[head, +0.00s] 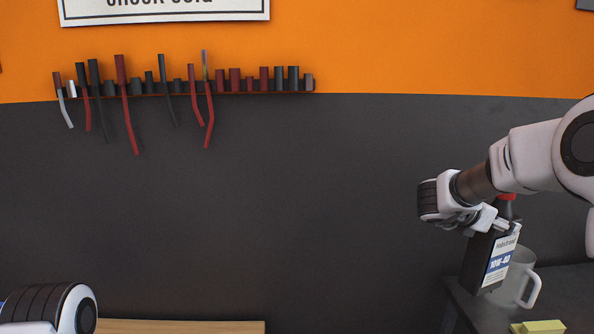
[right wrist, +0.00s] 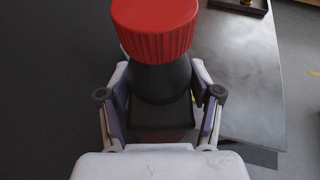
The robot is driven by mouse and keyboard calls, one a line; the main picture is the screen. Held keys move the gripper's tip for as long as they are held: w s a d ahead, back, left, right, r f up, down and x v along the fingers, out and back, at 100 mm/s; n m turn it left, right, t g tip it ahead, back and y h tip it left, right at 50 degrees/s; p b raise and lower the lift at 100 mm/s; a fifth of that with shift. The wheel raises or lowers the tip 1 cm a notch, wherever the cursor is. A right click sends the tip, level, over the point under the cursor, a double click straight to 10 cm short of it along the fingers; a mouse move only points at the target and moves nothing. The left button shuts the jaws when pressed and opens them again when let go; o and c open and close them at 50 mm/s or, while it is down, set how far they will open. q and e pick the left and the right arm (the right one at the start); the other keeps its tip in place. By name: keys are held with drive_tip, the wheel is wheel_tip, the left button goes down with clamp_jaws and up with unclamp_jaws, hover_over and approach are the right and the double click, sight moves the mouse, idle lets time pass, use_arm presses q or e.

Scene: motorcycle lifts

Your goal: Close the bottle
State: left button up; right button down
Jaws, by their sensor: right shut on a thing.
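The bottle (head: 490,262) is dark, with a white and blue "10W-40" label, and is slightly tilted in the head view. My right gripper (head: 492,222) is shut on its upper part, just below the neck. The red ribbed cap (right wrist: 155,30) is at the top of the bottle's black neck in the right wrist view. The cap also shows partly behind my arm in the head view (head: 507,197). I cannot tell how tightly it sits, or whether the bottle's base touches the bench. My left arm shows at the lower left, but its gripper is out of view.
A grey mug (head: 517,283) stands close behind the bottle on the dark bench (head: 572,293). A yellow object (head: 538,327) lies near the bottom edge. A wooden surface (head: 185,327) shows at bottom left. A tool rack (head: 240,88) hangs on the wall.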

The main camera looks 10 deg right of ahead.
drive_tip(key=w+a+f+n+t+y+b, duration=0.1)
drive_tip(key=a+f+n+t+y+b, duration=0.15)
drive_tip(key=a+f+n, duration=0.4)
drive_tip(key=a+f+n+t+y+b, duration=0.1)
drive_tip(key=a+f+n+t+y, duration=0.2)
drive_tip(key=f, duration=0.6)
drive_tip(key=w+a+f+n+t+y+b, duration=0.1)
drive_tip(key=a+f+n+t+y, duration=0.3)
drive_tip(key=f, duration=0.3)
use_arm(q)
wheel_tip(320, 180, down, 8)
drive_tip(key=b, duration=0.3)
use_arm(e)
drive_tip(key=s+a+f+n+y, duration=0.4)
drive_tip(key=s+a, duration=0.3)
drive_tip(key=a, duration=0.2)
drive_tip(key=s+a+f+n+y, duration=0.4)
drive_tip(key=s+a+f+y, duration=0.2)
drive_tip(key=s+a+f, duration=0.1)
drive_tip(key=s+a, duration=0.1)
drive_tip(key=a, duration=0.1)
drive_tip(key=shift+a+f, duration=0.3)
use_arm(q)
drive_tip(key=shift+a, duration=0.1)
